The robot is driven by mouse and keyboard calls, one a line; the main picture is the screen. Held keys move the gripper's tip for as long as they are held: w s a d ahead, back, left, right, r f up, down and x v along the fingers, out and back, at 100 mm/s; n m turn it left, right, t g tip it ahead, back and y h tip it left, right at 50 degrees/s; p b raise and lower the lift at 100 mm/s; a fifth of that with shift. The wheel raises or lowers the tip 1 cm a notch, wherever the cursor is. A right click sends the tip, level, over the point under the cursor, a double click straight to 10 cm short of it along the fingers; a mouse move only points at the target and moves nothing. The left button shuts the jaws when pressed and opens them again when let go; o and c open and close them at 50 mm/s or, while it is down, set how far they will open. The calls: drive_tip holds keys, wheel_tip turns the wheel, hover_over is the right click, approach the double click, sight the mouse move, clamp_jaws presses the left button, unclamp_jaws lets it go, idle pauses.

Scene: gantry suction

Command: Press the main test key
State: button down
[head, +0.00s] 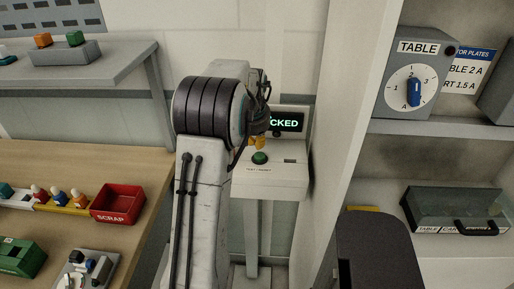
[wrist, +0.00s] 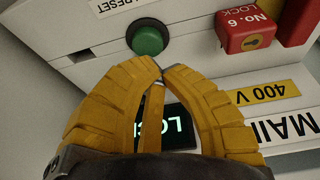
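A round green key (head: 260,158) sits on the sloping top of a pale control box (head: 285,180), above a small test/reset label. In the wrist view the green key (wrist: 147,37) stands just beyond my fingertips, slightly left of them. My yellow gripper (wrist: 160,68) has its fingertips together with nothing between them. In the head view my gripper (head: 257,143) is partly hidden by my arm and hangs above and behind the key. A gap seems to show between tips and key. A dark display (head: 288,122) reads "...CKED" in green; my arm hides its left part.
In the wrist view a red No. 6 lock (wrist: 248,28) and a MAIN label (wrist: 285,130) are right of my gripper. A wall panel edge (head: 325,130) stands close right of the box. A workbench with a red scrap bin (head: 118,190) lies left; shelves with a TABLE dial (head: 412,85) right.

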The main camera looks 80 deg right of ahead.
sight(257, 154)
drive_tip(key=shift+s+f, duration=0.15)
drive_tip(key=shift+f, duration=1.25)
wheel_tip(257, 154, down, 2)
drive_tip(key=b, duration=0.2)
drive_tip(key=shift+f+b, duration=0.15)
drive_tip(key=shift+b, duration=0.25)
wheel_tip(257, 154, up, 5)
drive_tip(key=p, duration=0.3)
drive_tip(key=shift+f, duration=0.2)
drive_tip(key=v, duration=0.9)
drive_tip(key=shift+a+r+b, duration=0.15)
drive_tip(key=shift+r+b, duration=0.2)
drive_tip(key=shift+b, duration=0.1)
